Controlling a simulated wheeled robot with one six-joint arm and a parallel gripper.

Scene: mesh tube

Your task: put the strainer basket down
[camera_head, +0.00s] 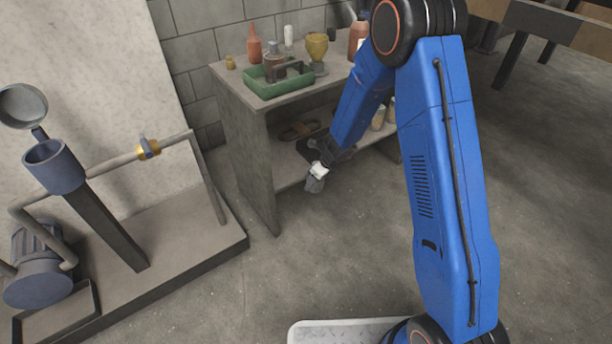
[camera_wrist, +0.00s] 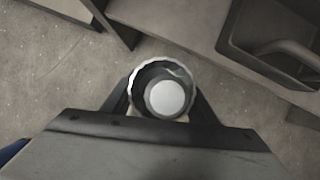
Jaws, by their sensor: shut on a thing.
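The strainer basket (camera_head: 314,185) is a small grey cup-like piece with a pale top. It hangs in front of the lower shelf of the bench. In the wrist view the basket (camera_wrist: 137,90) shows from above as a round, scalloped rim with a pale disc inside. My gripper (camera_head: 319,168) is shut on it, with one finger on each side in the wrist view (camera_wrist: 162,104). The basket appears upright and clear of the floor. Its underside is hidden.
Open floor (camera_head: 300,270) lies in front.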

